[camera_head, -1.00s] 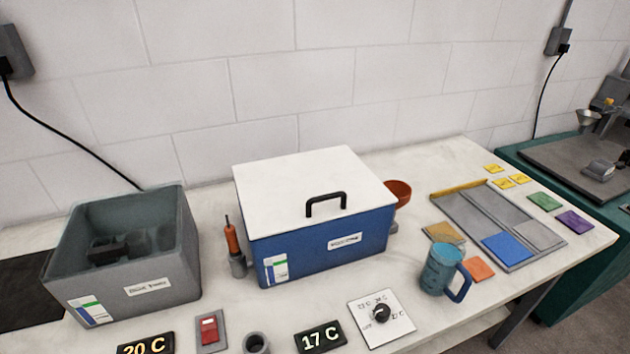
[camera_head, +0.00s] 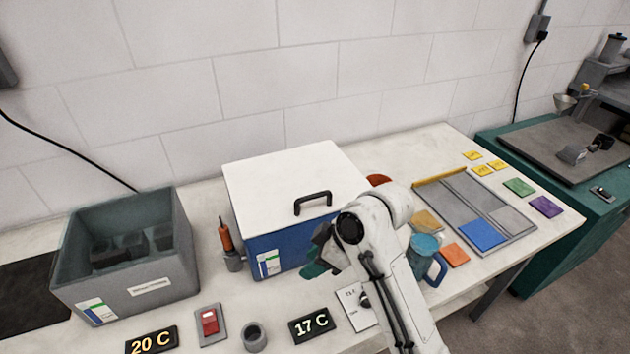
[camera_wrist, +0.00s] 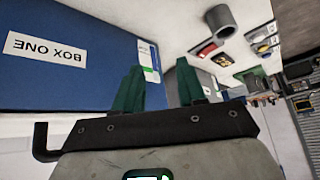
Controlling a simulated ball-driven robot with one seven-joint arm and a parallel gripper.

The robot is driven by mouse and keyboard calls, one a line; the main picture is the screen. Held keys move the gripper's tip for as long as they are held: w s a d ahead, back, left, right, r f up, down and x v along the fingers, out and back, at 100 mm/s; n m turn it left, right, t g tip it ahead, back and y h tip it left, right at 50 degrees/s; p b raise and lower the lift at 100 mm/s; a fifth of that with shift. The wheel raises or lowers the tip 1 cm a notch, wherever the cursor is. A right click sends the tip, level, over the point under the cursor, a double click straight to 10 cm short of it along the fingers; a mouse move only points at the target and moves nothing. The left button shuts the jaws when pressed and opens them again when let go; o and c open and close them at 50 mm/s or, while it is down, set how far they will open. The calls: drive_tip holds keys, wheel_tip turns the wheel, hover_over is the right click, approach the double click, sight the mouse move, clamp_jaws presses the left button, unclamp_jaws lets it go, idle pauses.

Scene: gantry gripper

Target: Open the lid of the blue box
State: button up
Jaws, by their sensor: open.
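The blue box (camera_head: 292,252) stands on the bench with its white lid (camera_head: 285,175) shut flat on top. A black handle (camera_head: 313,203) rises near the lid's front edge. My gripper (camera_head: 313,268) is in front of the box's front face, below the lid, and my arm hides the box's right part. In the wrist view the green fingers of my gripper (camera_wrist: 160,90) are apart with nothing between them. The blue front face (camera_wrist: 90,75), with an upside-down "BOX ONE" label, fills the left of that view.
A grey open box (camera_head: 128,255) stands left, with an orange-handled tool (camera_head: 226,240) between the boxes. A red switch (camera_head: 210,322), a grey cup (camera_head: 254,338) and a 17 C display (camera_head: 312,325) lie in front. A blue mug (camera_head: 427,255) and grey tray (camera_head: 463,192) are right.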

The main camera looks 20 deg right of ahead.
sight(311, 196)
drive_tip(key=w+d+r+n+p, duration=0.1)
drive_tip(key=w+d+r+n, duration=0.2)
drive_tip(key=r, duration=0.3)
drive_tip(key=w+d+r+n+g+p, duration=0.1)
drive_tip(key=w+d+r+n, duration=0.15)
drive_tip(key=r, duration=0.35)
drive_tip(key=w+d+r+n+p, duration=0.1)
drive_tip(key=w+d+r+n, duration=0.25)
drive_tip(key=r, duration=0.25)
drive_tip(key=shift+m+h, duration=0.4)
drive_tip(key=p+x, duration=0.2)
drive_tip(key=x, duration=0.9)
drive_tip(key=shift+d, duration=0.15)
drive_tip(key=shift+r, duration=0.1)
drive_tip(key=shift+c, duration=0.5)
clamp_jaws()
